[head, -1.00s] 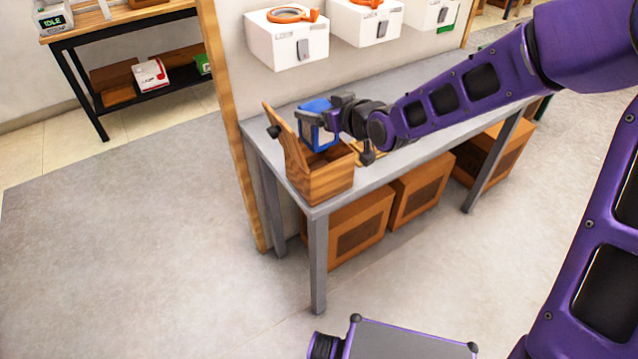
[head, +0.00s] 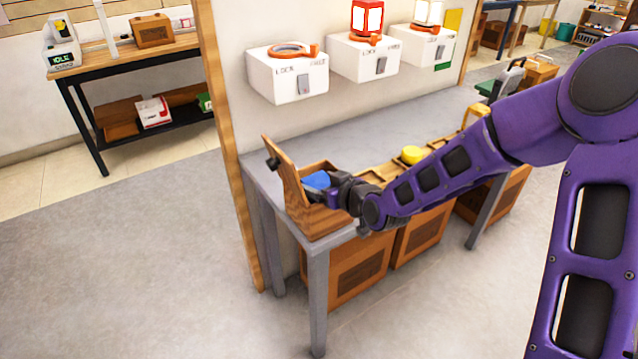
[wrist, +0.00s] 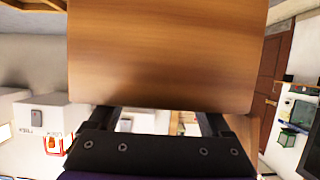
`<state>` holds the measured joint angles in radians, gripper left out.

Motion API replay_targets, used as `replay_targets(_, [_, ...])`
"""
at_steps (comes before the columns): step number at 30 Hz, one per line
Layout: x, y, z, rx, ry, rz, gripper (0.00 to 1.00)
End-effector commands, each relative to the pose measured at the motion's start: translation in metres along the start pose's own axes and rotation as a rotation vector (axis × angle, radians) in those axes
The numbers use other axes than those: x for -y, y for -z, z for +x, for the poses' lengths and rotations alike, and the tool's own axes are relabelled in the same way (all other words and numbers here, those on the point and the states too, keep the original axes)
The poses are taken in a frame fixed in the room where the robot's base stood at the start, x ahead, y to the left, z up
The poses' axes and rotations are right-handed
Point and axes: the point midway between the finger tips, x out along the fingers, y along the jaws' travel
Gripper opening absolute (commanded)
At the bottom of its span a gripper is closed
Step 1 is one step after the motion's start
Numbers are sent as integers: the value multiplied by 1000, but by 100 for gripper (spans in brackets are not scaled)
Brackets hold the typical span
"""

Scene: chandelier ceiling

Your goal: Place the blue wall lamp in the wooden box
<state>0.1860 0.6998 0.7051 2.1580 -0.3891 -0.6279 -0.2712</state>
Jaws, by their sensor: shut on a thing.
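The blue wall lamp (head: 316,180) shows in the head view, partly hidden by the box and my gripper. My gripper (head: 333,189) is shut on it and reaches over the box from the right. The lamp is low in the opening of the wooden box (head: 318,222); I cannot tell if it touches the bottom. The box stands at the near left end of the grey table, its lid (head: 286,180) raised on the left. In the wrist view the wooden lid (wrist: 165,55) fills the upper middle, beyond my gripper (wrist: 160,122); the lamp is not clear there.
A yellow round thing (head: 412,154) and wooden trays lie right of the box on the grey table (head: 300,140), partly behind my arm. White boxes (head: 287,75) hang on the wall behind. Wooden crates (head: 362,262) stand below the table.

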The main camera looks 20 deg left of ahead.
Motion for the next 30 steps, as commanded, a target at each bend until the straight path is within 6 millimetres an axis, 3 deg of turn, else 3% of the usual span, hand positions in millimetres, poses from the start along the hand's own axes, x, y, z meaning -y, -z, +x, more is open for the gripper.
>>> replay_targets(4, [0,-2,1,-1,0,-1,10])
replay_targets(5, [0,-1,0,0,0,0,88])
replay_targets(7, [0,-1,0,0,0,0,100])
replay_targets(17, [-1,1,-4,0,-1,0,100])
replay_targets(20, [-1,2,-17,0,-1,-2,100])
replay_targets(30, [-1,3,-89,1,-3,-2,100])
